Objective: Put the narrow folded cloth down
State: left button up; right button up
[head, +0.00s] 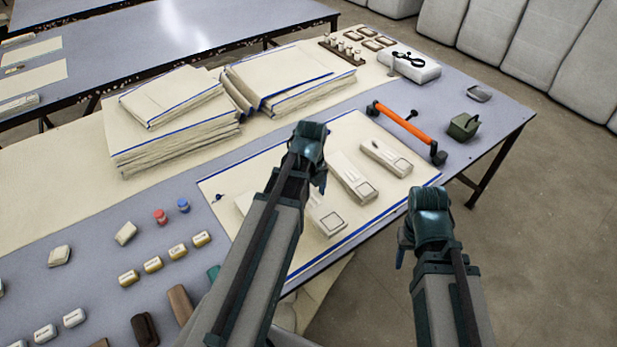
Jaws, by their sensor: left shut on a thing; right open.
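Several narrow folded cream pieces, each with a small rectangle marked at one end, show on a blue-edged cream cloth (376,205). My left gripper (319,184) points down over this cloth and is shut on a narrow folded cloth (326,217). My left arm hides much of that piece, and the grip itself is hard to see. Two similar folded pieces (352,178) (386,158) lie to its right, apart from each other. My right gripper (401,257) is open and empty, past the table's front edge.
Stacks of blue-edged cloths (175,125) stand at the back left. An orange-handled bar (405,124) and a green box (463,126) stand at the right. Small labelled blocks (153,264) and red and blue pieces lie front left.

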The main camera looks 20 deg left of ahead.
aim_at(313, 214)
pick_arm(q)
jog(key=s+d, duration=0.2)
jog(key=s, duration=0.3)
jog(key=shift+d+r, duration=0.25)
jog(key=shift+d, duration=0.15)
jog(key=shift+r, duration=0.1)
